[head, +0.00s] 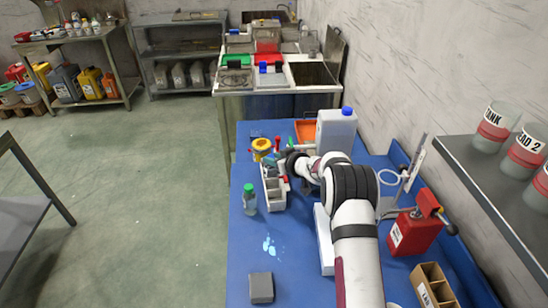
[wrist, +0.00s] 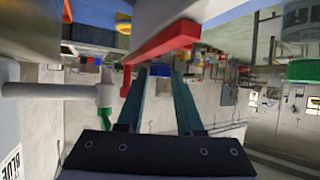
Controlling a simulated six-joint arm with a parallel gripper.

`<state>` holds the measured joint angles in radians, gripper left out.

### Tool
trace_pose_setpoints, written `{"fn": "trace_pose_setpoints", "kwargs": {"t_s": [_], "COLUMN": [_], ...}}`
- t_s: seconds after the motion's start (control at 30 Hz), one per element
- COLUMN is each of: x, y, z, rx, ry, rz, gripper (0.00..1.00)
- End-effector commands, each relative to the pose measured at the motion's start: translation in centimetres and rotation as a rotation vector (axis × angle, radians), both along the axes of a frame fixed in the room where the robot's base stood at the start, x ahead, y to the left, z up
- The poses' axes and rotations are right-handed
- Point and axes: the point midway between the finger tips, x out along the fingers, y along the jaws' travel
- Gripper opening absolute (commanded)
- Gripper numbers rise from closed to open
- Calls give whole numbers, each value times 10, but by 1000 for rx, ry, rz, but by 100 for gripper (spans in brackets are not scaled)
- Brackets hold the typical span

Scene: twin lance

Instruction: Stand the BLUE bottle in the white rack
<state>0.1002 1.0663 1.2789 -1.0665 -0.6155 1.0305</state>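A white jug with a blue cap (head: 336,130) stands upright at the back right of the blue table. A white surface with a BLUE label (wrist: 12,165) shows at the lower left of the wrist view. The pale rack (head: 273,188) has open compartments and stands left of my arm. My gripper (head: 287,172) is beside the rack's right side, mostly hidden by my wrist. In the wrist view, my gripper's teal fingers (wrist: 161,76) are apart. A small blue patch (wrist: 160,70) shows between their tips; I cannot tell whether it is held or lies beyond.
A clear bottle with a green cap (head: 250,195) stands left of the rack. A red hooked part (wrist: 162,50) crosses just beyond the fingertips. A red can (head: 414,232) and a cardboard box (head: 433,287) stand right. A grey block (head: 261,287) lies in front.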

Motion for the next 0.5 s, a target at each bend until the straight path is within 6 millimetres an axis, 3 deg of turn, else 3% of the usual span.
{"fn": "trace_pose_setpoints", "kwargs": {"t_s": [0.03, 0.17, 0.5], "x": [0, 0, -6], "y": [0, 0, -4], "z": [0, 0, 5], "rx": [0, 0, 2], "ry": [0, 0, 0], "rz": [0, 0, -1], "gripper": [46, 67, 67]}}
